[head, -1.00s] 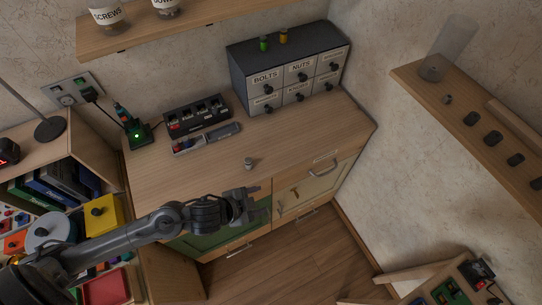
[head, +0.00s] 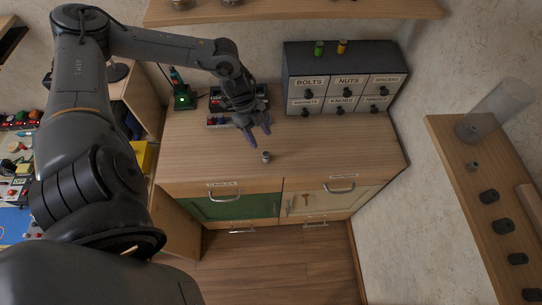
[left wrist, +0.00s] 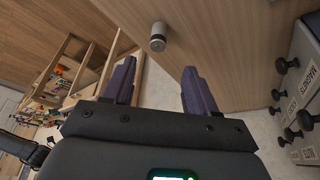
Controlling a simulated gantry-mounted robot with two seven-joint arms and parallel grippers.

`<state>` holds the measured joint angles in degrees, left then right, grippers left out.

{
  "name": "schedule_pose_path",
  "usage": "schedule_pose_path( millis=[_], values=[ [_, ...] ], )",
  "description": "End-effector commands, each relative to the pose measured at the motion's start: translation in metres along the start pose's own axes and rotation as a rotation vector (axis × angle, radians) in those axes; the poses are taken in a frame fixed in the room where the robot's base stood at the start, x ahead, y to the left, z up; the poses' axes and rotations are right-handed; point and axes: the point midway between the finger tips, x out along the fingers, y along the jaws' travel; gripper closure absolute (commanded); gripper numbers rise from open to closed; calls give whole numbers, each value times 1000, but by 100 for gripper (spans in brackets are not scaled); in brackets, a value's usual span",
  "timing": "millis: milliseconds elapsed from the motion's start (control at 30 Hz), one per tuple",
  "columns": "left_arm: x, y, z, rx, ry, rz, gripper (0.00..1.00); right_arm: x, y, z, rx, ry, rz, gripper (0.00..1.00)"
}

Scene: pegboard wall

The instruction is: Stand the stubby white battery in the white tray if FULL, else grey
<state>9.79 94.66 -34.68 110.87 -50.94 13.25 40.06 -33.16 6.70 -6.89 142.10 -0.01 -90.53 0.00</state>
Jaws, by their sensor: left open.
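My left gripper (head: 259,138) is open and empty, fingers pointing down, just behind and above the battery. In the left wrist view the two purple-grey fingers (left wrist: 160,68) are apart, with the battery beyond their tips. I cannot make out a white or grey tray. My right gripper is not in view.
A dark drawer cabinet (head: 340,90) with labelled drawers stands at the back right of the counter. A black device (head: 218,104) sits partly hidden behind my left gripper. A green-lit charger (head: 185,98) is left of it. The counter's right front is clear.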

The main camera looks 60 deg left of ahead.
Motion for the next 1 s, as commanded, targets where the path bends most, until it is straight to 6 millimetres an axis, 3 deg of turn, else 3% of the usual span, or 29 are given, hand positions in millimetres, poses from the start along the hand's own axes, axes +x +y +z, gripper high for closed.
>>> schedule_pose_path(
  millis=[133,467,800,1000],
  values=[
    [23,0,0,1,3,0,43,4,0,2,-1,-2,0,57],
    [44,1,0,2,2,0,43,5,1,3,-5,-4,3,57],
    [84,4,0,3,3,-1,43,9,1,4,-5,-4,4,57],
    [89,4,1,2,0,-1,43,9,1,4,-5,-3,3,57]
  ],
)
